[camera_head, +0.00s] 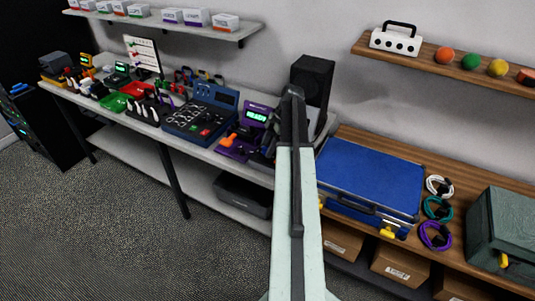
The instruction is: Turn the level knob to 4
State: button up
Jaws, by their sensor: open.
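The level knob cannot be picked out at this size, and no scale or setting can be read. My pale arm rises from the bottom centre to a dark end in front of the black speaker. Its dark section covers part of the bench right of the purple device. No gripper fingers can be made out.
A blue case (369,176), cable coils (436,210) and a green box (502,234) lie on the wooden bench at right. A black speaker (313,77) stands behind my arm. Several small devices and a red tray (137,90) crowd the bench's left. The carpet (125,220) is clear.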

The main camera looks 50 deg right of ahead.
grip_shut()
